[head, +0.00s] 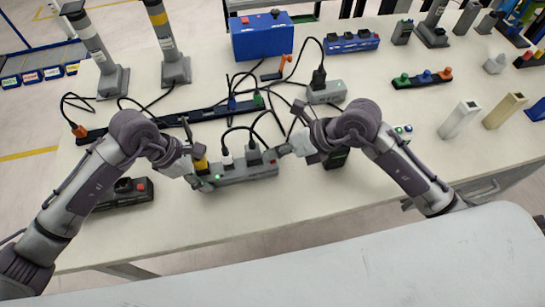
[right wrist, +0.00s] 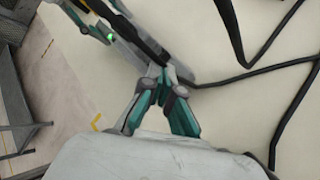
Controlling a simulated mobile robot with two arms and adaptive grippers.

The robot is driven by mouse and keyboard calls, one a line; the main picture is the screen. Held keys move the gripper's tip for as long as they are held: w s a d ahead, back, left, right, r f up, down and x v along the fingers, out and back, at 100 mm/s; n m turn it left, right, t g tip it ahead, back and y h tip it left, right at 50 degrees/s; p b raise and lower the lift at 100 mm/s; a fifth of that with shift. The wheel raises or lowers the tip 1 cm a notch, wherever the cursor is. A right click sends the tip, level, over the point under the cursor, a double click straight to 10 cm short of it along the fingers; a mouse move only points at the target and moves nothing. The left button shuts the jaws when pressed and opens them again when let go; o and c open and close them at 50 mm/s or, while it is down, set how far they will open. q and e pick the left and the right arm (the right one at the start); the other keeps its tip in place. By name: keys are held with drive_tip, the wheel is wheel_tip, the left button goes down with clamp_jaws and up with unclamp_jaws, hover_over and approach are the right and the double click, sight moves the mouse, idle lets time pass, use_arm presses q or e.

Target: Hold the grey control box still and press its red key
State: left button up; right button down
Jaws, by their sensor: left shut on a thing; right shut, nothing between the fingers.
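A long grey box (head: 246,171) with a green light lies near the front of the table, with several plugs and cables in its top. I take it as the grey control box. My left gripper (head: 198,180) is shut on its left end. My right gripper (head: 284,150) is shut and empty at its right end; whether it touches the box I cannot tell. In the right wrist view my right gripper's fingertips (right wrist: 163,76) meet beside a grey and dark body, probably the box.
A dark box (head: 122,195) with a red button lies left of my left gripper. A blue box (head: 262,42) with a red top part stands at the back. Black cables (head: 275,95) lie loosely behind the grey box.

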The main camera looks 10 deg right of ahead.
drive_tip(key=shift+f, duration=0.55)
idle(0.5)
drive_tip(key=shift+r, duration=0.95)
drive_tip(key=shift+r, duration=0.1)
drive_tip(key=shift+r, duration=2.45)
use_arm(q)
drive_tip(key=o, duration=1.4)
